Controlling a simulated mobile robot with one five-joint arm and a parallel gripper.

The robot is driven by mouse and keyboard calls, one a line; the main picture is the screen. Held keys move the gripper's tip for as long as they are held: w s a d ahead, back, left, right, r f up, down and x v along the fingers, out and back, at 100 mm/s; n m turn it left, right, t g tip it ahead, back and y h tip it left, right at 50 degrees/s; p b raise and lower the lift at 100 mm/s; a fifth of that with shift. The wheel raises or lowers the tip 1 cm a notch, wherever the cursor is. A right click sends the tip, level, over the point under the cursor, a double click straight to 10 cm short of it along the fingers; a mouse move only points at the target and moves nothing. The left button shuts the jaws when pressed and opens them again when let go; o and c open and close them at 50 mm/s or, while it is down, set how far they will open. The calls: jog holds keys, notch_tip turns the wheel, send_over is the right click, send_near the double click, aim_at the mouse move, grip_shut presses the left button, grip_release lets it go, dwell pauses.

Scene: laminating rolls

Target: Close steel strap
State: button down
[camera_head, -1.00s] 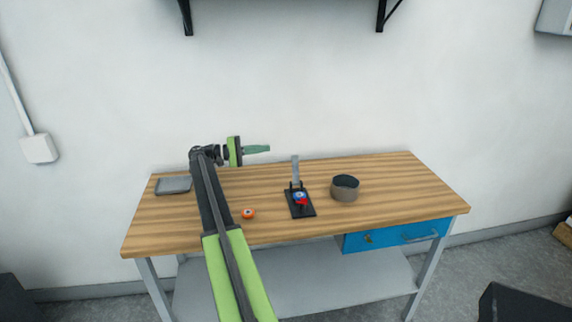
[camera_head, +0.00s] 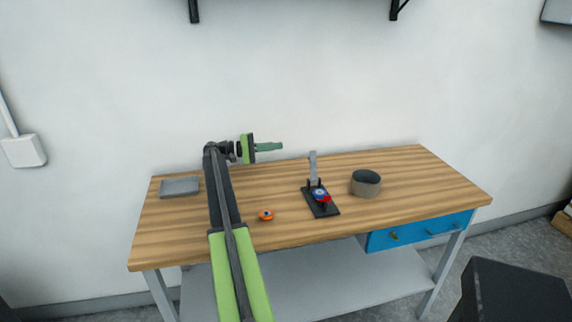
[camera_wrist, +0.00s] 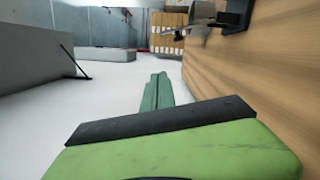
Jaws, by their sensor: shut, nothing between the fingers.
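The steel strap (camera_head: 313,166) is a grey metal bar that stands upright at the back of a small black base (camera_head: 325,209) on the wooden bench. A blue and red roll (camera_head: 321,195) sits on the base in front of the strap. My gripper (camera_head: 280,146) is shut and empty, above the back of the bench. It points right and is to the left of the strap, apart from it. In the wrist view my green fingers (camera_wrist: 156,92) are together. The strap and base show only partly at the top right of that view, sideways.
A grey-brown round bowl (camera_head: 366,184) stands right of the base. A small orange roll (camera_head: 266,214) lies left of it. A grey tray (camera_head: 180,187) is at the bench's left. The bench (camera_head: 420,185) has clear wood at the right and a blue drawer (camera_head: 418,231).

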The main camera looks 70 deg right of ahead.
aim_at(312, 166)
jog(key=f+b, duration=0.4)
jog(key=f, duration=0.1)
jog(key=shift+w+f, duration=0.25)
jog(key=shift+w, duration=0.15)
jog(key=shift+s+d+r, duration=0.15)
jog(key=shift+s+d, duration=0.05)
jog(key=shift+s, duration=0.2)
jog(key=x, duration=0.8)
jog(key=shift+s+d, duration=0.15)
jog(key=shift+s, duration=0.2)
jog(key=shift+s+a+r+p, duration=0.3)
jog(key=shift+s+a+p, duration=0.1)
jog(key=shift+s+a, duration=0.25)
jog(key=shift+s+a+r+p, duration=0.3)
jog(key=shift+s+a+p, duration=0.05)
jog(key=shift+s+a, duration=0.35)
